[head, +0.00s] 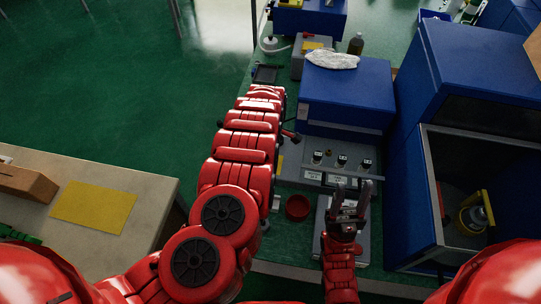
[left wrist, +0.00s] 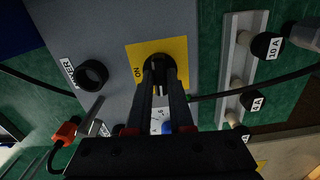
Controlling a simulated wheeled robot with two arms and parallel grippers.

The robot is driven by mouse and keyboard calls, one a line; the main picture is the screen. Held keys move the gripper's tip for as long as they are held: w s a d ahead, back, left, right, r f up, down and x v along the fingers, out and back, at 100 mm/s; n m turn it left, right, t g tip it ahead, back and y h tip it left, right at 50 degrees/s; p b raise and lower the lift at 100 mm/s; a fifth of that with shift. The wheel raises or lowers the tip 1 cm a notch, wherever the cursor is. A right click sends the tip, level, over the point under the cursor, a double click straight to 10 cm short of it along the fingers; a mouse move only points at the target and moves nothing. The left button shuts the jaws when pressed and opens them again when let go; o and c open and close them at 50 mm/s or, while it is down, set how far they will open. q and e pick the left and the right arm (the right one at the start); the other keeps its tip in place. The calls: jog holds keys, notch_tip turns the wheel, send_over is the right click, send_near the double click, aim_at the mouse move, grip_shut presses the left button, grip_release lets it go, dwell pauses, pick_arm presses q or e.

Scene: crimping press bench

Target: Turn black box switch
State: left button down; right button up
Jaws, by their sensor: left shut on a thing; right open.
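In the left wrist view, the black switch knob (left wrist: 157,62) sits on a yellow plate (left wrist: 178,46) marked ON, on a grey box face (left wrist: 105,30). My left gripper (left wrist: 163,78) is shut on this knob, with its fingers hiding part of it. In the head view my red left arm reaches up the left side of the bench, and its fingertips and the switch are hidden there. My right gripper (head: 350,190) is open and empty, above the front of the bench near a grey panel (head: 290,171) with several black knobs.
Several labelled parts, including 10 A (left wrist: 267,46), sit on a rail at right. In the head view, a blue box (head: 360,85) stands behind the panel, blue machine (head: 470,75) at right, red bowl (head: 297,207) in front.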

pick_arm(q)
jog(key=shift+w+r+n, duration=0.1)
jog(key=shift+w+n, duration=0.05)
jog(key=shift+n, duration=0.35)
jog(key=c, duration=0.8)
grip_release()
jog(key=shift+r, duration=0.65)
notch_tip(320, 180, up, 16)
jog(key=shift+b, duration=0.45)
jog(key=shift+s+f, duration=0.1)
jog(key=shift+s, duration=0.1)
